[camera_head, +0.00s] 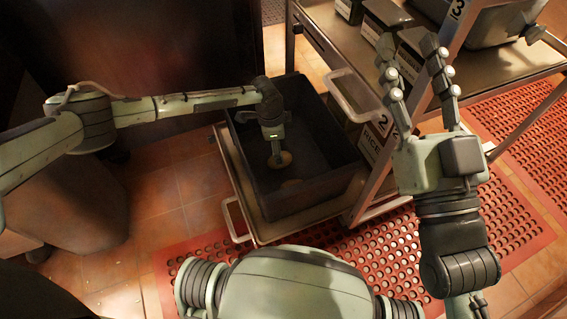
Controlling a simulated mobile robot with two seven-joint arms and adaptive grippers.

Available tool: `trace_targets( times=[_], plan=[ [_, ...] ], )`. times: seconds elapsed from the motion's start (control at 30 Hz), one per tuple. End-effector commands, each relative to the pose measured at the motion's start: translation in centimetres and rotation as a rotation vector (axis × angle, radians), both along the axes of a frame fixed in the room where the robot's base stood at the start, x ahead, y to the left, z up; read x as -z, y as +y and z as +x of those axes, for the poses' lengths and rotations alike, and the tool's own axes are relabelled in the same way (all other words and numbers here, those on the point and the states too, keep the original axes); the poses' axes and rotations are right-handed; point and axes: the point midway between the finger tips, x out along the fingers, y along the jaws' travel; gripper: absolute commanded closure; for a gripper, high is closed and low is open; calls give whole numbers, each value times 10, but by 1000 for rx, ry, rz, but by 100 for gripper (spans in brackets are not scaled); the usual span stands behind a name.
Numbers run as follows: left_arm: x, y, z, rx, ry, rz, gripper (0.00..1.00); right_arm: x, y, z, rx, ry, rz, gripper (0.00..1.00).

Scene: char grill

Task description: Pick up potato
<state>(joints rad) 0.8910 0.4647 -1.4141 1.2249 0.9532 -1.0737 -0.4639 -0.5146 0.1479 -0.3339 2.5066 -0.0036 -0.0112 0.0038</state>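A tan potato (281,160) shows under my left gripper (276,155), inside a dark bin (330,193). The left gripper points down into the bin with its fingertips at the potato. From this angle I cannot tell whether the fingers are closed on it or only in front of it. A second, dimmer brownish shape, perhaps another potato (292,184), lies on the bin floor nearer to me. My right gripper (408,46) is raised at the right with its two fingers spread apart and nothing between them.
The bin stands on the low shelf (238,178) of a metal cart. The cart's upper shelf (484,72) carries dark containers and a large pan (497,25). Red perforated mats (385,245) cover the tiled floor.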

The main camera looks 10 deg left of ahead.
Motion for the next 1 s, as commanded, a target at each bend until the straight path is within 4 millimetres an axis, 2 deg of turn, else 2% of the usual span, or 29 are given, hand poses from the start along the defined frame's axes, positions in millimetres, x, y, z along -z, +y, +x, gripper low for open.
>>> trace_targets(
  times=[0.03, 0.27, 0.5, 0.6, 0.83, 0.87, 1.0],
  plan=[
    [9, -1, 0, 1, 2, 2, 29, -2, -2, -1, 4, -26, 8, 60],
    [30, -1, 2, 2, 1, 1, 29, -16, -6, -5, 12, -123, 40, 60],
    [66, -1, 5, 0, 1, 1, 29, -37, -16, -19, 27, -304, 99, 60],
    [72, -1, 6, 1, 1, 1, 29, -43, -19, -24, 29, -349, 114, 60],
    [72, -1, 6, 1, 1, 0, 29, -46, -20, -25, 30, -360, 117, 60],
    [72, -1, 6, 1, 1, 0, 30, -46, -20, -25, 30, -360, 117, 60],
    [72, -1, 6, 1, 1, 0, 48, -45, -20, -25, 30, -359, 117, 60]
  ],
)
